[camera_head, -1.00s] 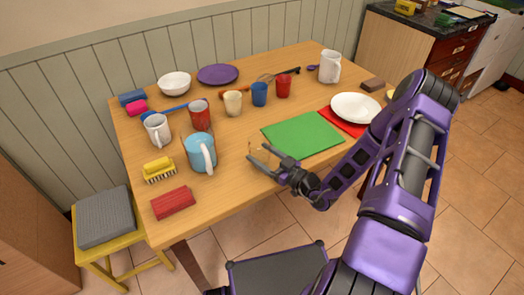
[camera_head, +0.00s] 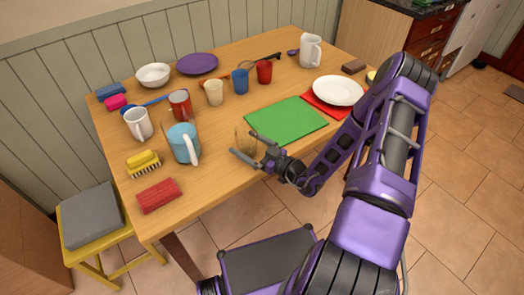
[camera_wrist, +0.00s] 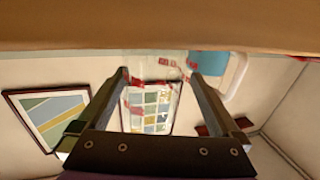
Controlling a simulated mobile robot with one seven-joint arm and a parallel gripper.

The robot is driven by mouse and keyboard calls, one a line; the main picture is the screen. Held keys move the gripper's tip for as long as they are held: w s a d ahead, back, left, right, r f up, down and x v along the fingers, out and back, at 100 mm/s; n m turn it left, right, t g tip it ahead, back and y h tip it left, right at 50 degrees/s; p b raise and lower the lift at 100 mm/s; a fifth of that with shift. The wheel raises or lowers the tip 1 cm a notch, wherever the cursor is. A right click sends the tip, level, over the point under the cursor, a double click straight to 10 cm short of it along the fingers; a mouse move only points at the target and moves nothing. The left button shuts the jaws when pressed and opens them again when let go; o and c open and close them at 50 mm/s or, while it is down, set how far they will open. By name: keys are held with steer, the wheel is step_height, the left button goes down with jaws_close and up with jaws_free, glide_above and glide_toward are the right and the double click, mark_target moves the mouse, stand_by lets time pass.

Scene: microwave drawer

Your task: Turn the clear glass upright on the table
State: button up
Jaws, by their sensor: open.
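The clear glass (camera_head: 243,141) shows faintly in the head view near the table's front edge, just left of the green board. In the wrist view a see-through shape with red streaks, likely the glass (camera_wrist: 157,72), shows between and beyond the fingertips. Its outline is too faint to tell which way it lies. My gripper (camera_head: 250,146) is open at the table's front edge, its fingers pointing at the glass. In the wrist view my gripper (camera_wrist: 159,76) has its fingers wide apart. I cannot tell whether they touch the glass.
The wooden table (camera_head: 215,180) is bare in front. The green board (camera_head: 286,121) lies at right, beside a white plate (camera_head: 338,91).

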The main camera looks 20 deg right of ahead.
steer(key=v, duration=1.7)
